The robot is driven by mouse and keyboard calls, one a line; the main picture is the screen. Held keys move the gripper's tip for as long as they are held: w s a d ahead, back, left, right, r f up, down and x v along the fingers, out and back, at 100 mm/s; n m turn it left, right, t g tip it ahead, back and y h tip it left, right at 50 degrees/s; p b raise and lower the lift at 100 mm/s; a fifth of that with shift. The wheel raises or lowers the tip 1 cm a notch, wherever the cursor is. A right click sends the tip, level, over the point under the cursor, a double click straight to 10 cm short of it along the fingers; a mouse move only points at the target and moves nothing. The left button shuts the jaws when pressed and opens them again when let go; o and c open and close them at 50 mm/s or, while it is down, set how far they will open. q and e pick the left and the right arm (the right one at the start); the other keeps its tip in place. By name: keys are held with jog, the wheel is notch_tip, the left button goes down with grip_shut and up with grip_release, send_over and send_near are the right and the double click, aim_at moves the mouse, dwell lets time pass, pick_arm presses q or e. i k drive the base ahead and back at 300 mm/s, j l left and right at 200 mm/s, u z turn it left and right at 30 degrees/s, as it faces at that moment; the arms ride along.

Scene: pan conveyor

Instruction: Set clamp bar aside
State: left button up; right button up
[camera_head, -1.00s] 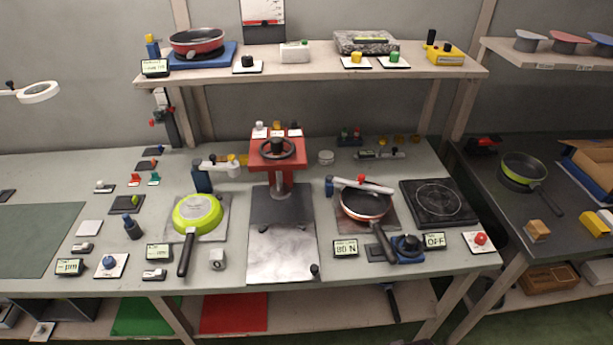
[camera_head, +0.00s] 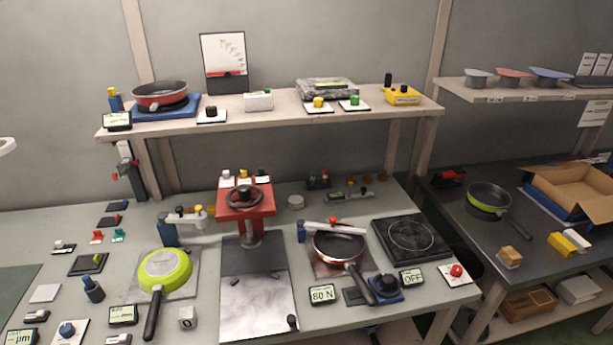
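The clamp bar (camera_head: 335,228) is a light grey bar with a red knob. It lies across the top of a dark pan with a reddish outside (camera_head: 338,246), on the right half of the workbench. Its left end is at a small blue post (camera_head: 301,231). The pan's handle points toward the front right, beside a blue block with a black knob (camera_head: 386,287). Neither of my grippers is in view, and nothing is seen touching the bar.
A display reading 80 N (camera_head: 321,293) stands in front of the pan. A black hot plate (camera_head: 411,236) is to its right and a red press (camera_head: 246,200) to its left. A green pan (camera_head: 165,270) lies further left. A shelf (camera_head: 270,112) spans above the bench's back.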

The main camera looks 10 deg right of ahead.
aim_at(301, 223)
jog(key=i+l+u, duration=0.1)
jog(key=l+u, duration=0.25)
jog(key=l, duration=0.5)
jog(key=l+u, duration=0.35)
jog(key=l, duration=0.5)
